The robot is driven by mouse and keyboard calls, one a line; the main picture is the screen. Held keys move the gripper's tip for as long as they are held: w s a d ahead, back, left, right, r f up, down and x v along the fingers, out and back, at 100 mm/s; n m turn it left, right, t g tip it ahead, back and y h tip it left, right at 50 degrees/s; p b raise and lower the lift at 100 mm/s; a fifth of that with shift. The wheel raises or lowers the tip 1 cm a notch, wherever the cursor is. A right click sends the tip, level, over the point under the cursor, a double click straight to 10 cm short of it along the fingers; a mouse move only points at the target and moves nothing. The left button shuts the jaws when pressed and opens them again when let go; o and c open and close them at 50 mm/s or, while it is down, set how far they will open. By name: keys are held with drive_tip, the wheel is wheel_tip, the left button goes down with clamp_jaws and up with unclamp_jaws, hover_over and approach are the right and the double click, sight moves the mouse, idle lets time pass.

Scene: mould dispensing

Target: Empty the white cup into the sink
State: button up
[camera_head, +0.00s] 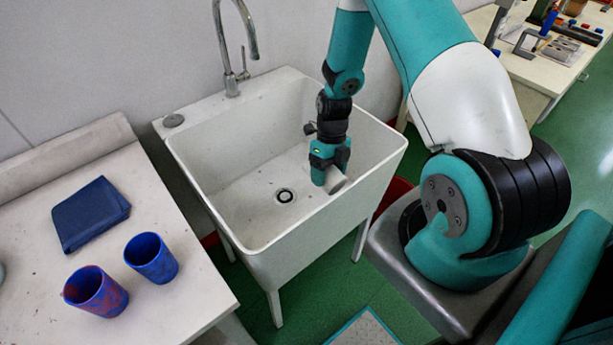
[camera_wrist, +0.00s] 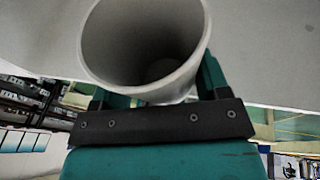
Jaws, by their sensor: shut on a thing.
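The white cup (camera_head: 336,183) is in my gripper (camera_head: 328,170), over the right part of the sink basin in the head view. My gripper is shut on the cup. The cup is strongly tilted there. In the wrist view the cup (camera_wrist: 146,45) shows its open mouth, and the inside looks grey and shaded; I cannot tell whether anything is in it. The fingers (camera_wrist: 155,95) sit on either side of it. The white sink (camera_head: 290,250) stands in the middle of the head view, with a dark drain at the bottom of its basin.
A curved metal tap (camera_head: 232,82) rises at the sink's back left. On the white table (camera_head: 190,310) to the left are a blue cup (camera_head: 152,258), a blue and red cup (camera_head: 96,292) and a folded dark blue cloth (camera_head: 90,213). A cluttered workbench (camera_head: 540,70) stands at the back right.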

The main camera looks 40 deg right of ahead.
drive_tip(key=shift+w+f+g, duration=0.25)
drive_tip(key=shift+g, duration=0.55)
